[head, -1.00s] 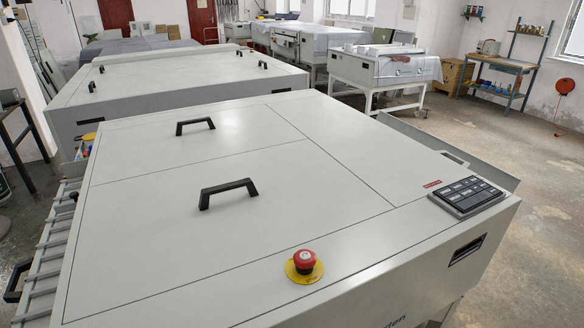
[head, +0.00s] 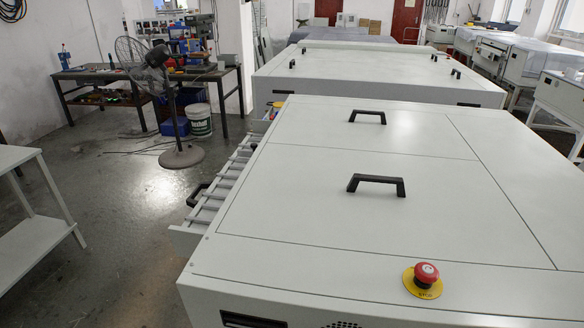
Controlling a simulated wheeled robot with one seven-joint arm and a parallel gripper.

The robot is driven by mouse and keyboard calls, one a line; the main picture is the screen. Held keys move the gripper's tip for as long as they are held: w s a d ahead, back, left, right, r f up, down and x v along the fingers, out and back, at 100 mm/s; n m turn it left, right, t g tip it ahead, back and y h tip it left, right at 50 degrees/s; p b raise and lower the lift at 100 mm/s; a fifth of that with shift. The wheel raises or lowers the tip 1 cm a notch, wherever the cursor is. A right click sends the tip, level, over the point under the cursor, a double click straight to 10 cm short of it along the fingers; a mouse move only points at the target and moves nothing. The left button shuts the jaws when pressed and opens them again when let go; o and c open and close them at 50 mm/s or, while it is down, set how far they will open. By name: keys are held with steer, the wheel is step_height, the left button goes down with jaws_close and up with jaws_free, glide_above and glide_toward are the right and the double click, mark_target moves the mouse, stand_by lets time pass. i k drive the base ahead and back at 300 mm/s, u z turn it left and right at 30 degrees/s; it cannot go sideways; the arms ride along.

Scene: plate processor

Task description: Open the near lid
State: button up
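The near lid (head: 330,215) is a flat pale grey panel on top of the plate processor, lying flush with the top and closed. A red emergency stop button (head: 426,272) on a yellow disc sits on the near strip of the machine, right of centre. My gripper is not in view.
A roller feed tray (head: 222,185) sticks out from the machine's left side. Open floor (head: 110,230) lies to the left. A white table (head: 35,225) stands at the left edge. A pedestal fan (head: 160,90) and a workbench stand farther back. A second machine (head: 380,72) stands behind.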

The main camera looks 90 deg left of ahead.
mark_target(429, 208)
steer(key=u, duration=2.45)
